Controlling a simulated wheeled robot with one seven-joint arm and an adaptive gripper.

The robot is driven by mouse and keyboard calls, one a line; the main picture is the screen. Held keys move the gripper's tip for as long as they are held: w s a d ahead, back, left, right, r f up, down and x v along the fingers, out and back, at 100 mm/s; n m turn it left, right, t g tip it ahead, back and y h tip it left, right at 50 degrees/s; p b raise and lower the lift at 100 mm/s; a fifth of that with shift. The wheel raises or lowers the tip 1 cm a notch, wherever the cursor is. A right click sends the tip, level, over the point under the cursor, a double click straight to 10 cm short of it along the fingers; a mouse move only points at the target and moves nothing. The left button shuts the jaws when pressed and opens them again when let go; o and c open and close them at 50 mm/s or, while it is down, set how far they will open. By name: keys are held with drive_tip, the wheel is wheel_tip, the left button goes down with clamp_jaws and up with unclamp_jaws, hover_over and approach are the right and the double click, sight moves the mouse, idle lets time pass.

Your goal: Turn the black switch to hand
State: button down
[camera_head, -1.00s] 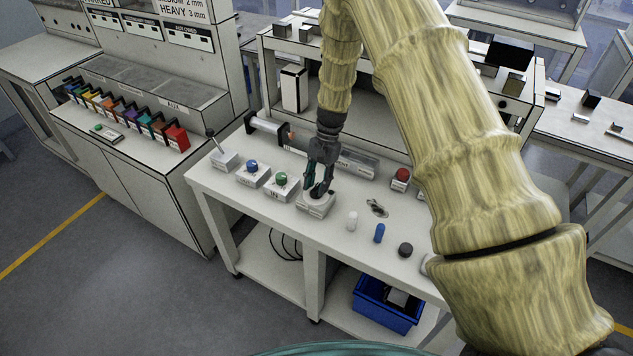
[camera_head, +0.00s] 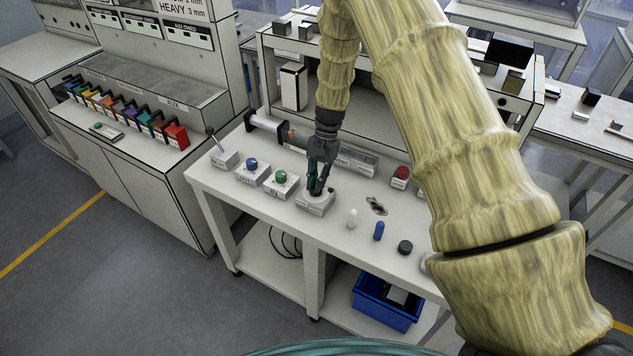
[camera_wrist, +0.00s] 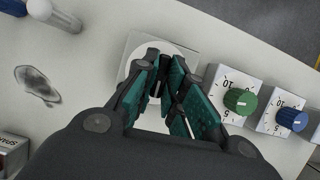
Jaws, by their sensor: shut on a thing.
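The black switch sits on a white box (camera_head: 310,209) on the workbench, between the green knob and the white peg. My gripper (camera_head: 316,191) points down onto this box, its fingers closed together around the switch. In the wrist view my gripper (camera_wrist: 166,66) has its teal-padded fingers over the round pale dial (camera_wrist: 134,67) of the box. The fingers hide most of the switch, so the way it points and the box's markings cannot be read.
Boxes with a green knob (camera_head: 281,178) and a blue knob (camera_head: 252,164) stand to the left, with a lever box (camera_head: 224,158) beyond. A white peg (camera_head: 352,218), a blue peg (camera_head: 379,230) and a black cap (camera_head: 405,247) stand to the right. A red button (camera_head: 401,173) is behind.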

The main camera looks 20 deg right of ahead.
drive_tip(key=n+g+h+b, duration=0.1)
drive_tip(key=n, duration=0.3)
drive_tip(key=shift+a+f, duration=0.15)
drive_tip(key=shift+s+n+g+h, duration=0.15)
drive_tip(key=shift+n+h, duration=0.3)
drive_tip(key=shift+n, duration=0.65)
drive_tip(key=shift+w+n+g+h, duration=0.1)
drive_tip(key=shift+n+g+h, duration=0.25)
drive_tip(key=shift+n, duration=0.75)
drive_tip(key=shift+b, duration=0.3)
drive_tip(key=shift+s, duration=0.1)
drive_tip(key=c, duration=1.5)
unclamp_jaws()
drive_tip(key=shift+w+r, duration=0.3)
drive_tip(key=shift+r, duration=0.1)
drive_tip(key=v, duration=1.1)
drive_tip(key=shift+s+a+r, duration=0.1)
drive_tip(key=shift+s+r, duration=0.05)
drive_tip(key=shift+s, duration=0.05)
